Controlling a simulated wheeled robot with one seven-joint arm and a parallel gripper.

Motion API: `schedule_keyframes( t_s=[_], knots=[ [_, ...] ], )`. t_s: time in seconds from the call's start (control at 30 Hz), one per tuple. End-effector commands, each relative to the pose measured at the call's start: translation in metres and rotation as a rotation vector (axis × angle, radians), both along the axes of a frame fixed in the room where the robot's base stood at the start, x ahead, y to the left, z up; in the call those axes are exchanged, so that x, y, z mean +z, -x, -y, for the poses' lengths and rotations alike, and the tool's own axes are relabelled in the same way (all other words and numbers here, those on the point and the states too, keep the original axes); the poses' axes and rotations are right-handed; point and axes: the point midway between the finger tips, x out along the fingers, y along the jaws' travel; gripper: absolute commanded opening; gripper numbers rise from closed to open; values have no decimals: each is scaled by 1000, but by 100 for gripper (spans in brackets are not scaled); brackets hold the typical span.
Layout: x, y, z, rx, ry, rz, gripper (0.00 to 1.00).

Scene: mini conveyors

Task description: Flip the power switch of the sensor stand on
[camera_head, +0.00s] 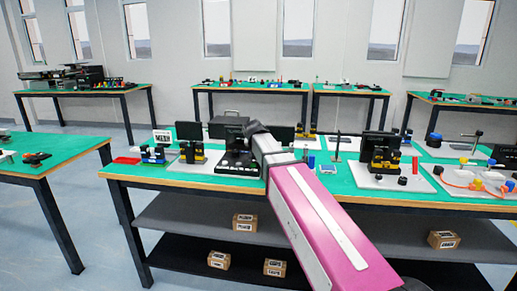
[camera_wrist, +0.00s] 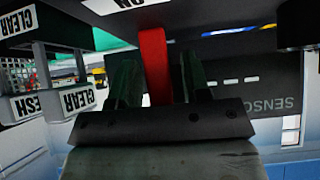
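In the wrist view a red switch lever (camera_wrist: 156,62) stands between the two dark fingers of my gripper (camera_wrist: 158,75). The fingers are apart, with a gap showing on the lever's right; I cannot tell whether the left finger touches it. A dark panel (camera_wrist: 245,85) marked "SENSO…" lies behind and to the right. A white label reading "ON" (camera_wrist: 130,4) is at the top edge, upside down. In the head view my gripper (camera_head: 254,128) is at a black device (camera_head: 236,165) on the green table, and my pink arm hides part of it. The lever is not visible there.
White "CLEAR" and "…ESH" labelled blocks (camera_wrist: 77,101) stand close on the left in the wrist view. A dark cylindrical part (camera_wrist: 298,25) is at the upper right. In the head view, other small stations (camera_head: 382,155) stand on the green table (camera_head: 455,203), with boxes (camera_head: 244,222) on the shelves below.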

Motion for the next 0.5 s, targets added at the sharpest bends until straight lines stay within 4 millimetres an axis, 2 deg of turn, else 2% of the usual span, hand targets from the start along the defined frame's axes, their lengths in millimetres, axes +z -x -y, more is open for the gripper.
schedule_keyframes(
  t_s=[0.3,0.5],
  knots=[
    [1,1,0,0,0,0,47],
    [15,16,-3,1,-1,3,47]
  ],
)
